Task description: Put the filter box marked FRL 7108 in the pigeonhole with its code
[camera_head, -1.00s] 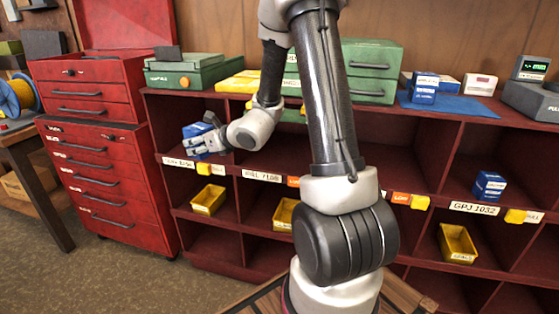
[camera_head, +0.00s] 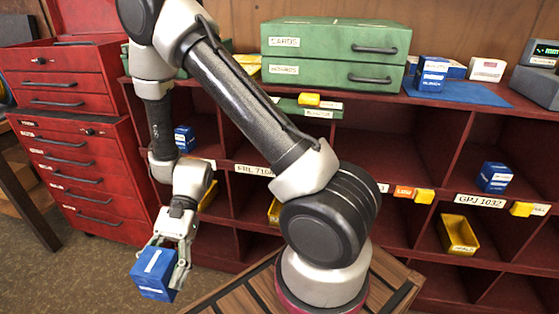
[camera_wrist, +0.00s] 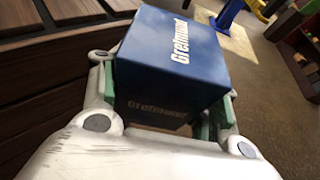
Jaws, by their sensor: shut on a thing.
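My gripper (camera_head: 164,262) is shut on a blue box (camera_head: 152,276), low and to the left, in front of the red shelf and clear of it. In the wrist view the box (camera_wrist: 172,62) sits between the fingers and reads "Gretmund" on two faces; I see no code on it. The label that appears to read FRL 7108 (camera_head: 253,171) is on the shelf's front edge, partly covered by my arm. The pigeonhole above that label is largely hidden behind my arm.
One blue box (camera_head: 184,138) stands in the left pigeonhole, another (camera_head: 494,177) above the GPJ 1032 label (camera_head: 480,201). Yellow bins (camera_head: 457,234) sit in lower compartments. Green cases (camera_head: 335,55) stand on top. A red drawer cabinet (camera_head: 75,170) is at the left.

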